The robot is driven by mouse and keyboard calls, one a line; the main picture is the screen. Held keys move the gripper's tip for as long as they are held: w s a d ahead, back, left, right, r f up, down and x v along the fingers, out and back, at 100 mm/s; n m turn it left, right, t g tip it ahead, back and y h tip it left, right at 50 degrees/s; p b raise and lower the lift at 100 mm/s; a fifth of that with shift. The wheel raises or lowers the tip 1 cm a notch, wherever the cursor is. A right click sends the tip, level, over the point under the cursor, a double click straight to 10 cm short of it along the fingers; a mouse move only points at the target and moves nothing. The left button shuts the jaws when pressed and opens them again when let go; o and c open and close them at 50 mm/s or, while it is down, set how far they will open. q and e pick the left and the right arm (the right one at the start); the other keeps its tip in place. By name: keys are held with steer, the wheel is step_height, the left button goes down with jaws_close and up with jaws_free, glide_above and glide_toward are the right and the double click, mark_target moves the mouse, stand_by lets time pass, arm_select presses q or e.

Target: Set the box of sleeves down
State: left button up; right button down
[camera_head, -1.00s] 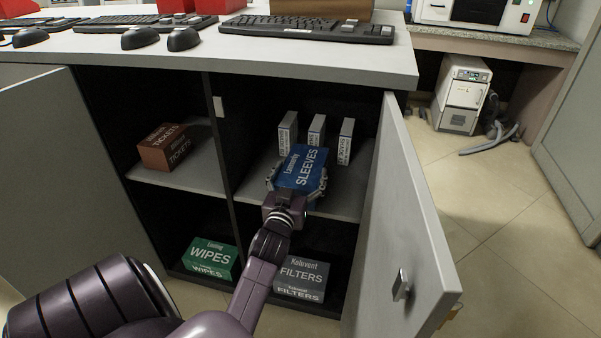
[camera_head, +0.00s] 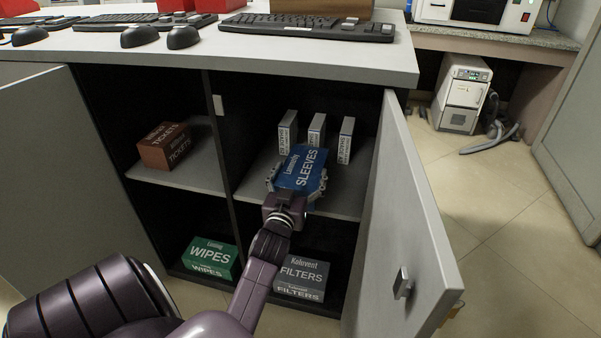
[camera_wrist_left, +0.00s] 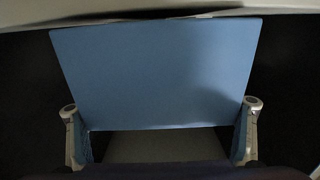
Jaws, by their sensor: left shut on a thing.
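The blue box of sleeves (camera_head: 301,168) is in the upper right compartment of the open cabinet, in front of several narrow white boxes. My left gripper (camera_head: 296,184) is shut on it, with one finger at each side. In the left wrist view the box (camera_wrist_left: 155,75) fills the middle, between the two fingers (camera_wrist_left: 160,132). A strip of grey surface shows below the box there. I cannot tell whether the box touches the shelf (camera_head: 344,190). My right gripper is not in view.
White boxes (camera_head: 316,130) stand behind on the same shelf. A brown tickets box (camera_head: 165,147) is in the upper left compartment. Green wipes (camera_head: 210,257) and grey filters (camera_head: 302,277) boxes are below. The open door (camera_head: 408,230) bounds the right side.

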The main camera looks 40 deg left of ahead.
arm_select(q)
steer(key=shift+f, duration=0.15)
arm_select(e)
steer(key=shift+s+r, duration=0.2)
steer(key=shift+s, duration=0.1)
arm_select(q)
steer(key=o, duration=1.7)
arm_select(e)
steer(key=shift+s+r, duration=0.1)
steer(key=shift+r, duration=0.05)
arm_select(q)
steer(key=shift+f, duration=0.15)
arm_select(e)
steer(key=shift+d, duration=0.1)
arm_select(q)
steer(key=shift+s, duration=0.1)
steer(key=shift+s+d, duration=0.2)
steer(key=shift+s, duration=0.1)
steer(key=v, duration=0.6)
steer(key=shift+s+d, duration=0.2)
steer(key=shift+s, duration=0.1)
